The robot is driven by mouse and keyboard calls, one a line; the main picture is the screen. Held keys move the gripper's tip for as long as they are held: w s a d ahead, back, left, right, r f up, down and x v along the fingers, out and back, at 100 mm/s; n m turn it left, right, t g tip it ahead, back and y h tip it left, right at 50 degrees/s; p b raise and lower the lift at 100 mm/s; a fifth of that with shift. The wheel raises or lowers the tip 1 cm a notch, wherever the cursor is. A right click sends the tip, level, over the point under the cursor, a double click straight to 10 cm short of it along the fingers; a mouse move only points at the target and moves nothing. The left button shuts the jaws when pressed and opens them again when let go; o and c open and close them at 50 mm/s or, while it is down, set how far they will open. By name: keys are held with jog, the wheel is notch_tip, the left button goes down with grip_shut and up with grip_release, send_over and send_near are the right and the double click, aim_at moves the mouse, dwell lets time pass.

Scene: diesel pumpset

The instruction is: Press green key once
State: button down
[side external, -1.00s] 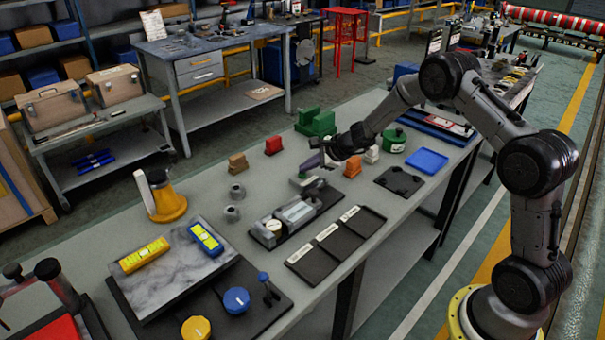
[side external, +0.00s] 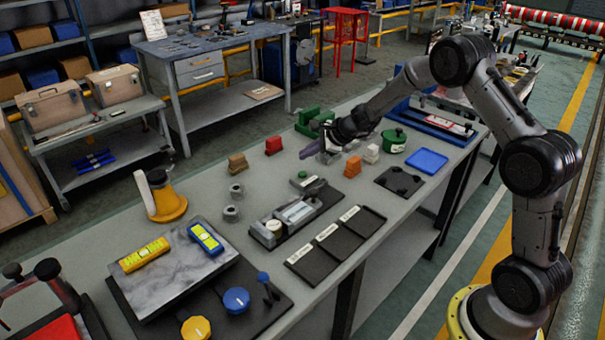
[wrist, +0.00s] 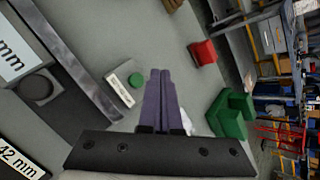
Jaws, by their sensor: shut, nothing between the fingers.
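The green key (side external: 303,174) is a small round green button on a light box at the back end of the dark gauge plate. In the wrist view the green key (wrist: 134,80) lies just left of the fingertips. My gripper (side external: 305,154) is shut and empty, with its purple fingers above and behind the key in the side view. In the wrist view my gripper (wrist: 160,72) has both fingers side by side. The fingertips appear apart from the key, and their exact height above it is hard to tell.
A red block (side external: 273,146), a brown block (side external: 238,163) and a green block (side external: 308,121) stand behind. An orange block (side external: 352,167) and a blue tray (side external: 427,161) are to the right. A black labelled tray (side external: 335,246) lies in front.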

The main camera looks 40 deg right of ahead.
jog(key=shift+r, duration=0.85)
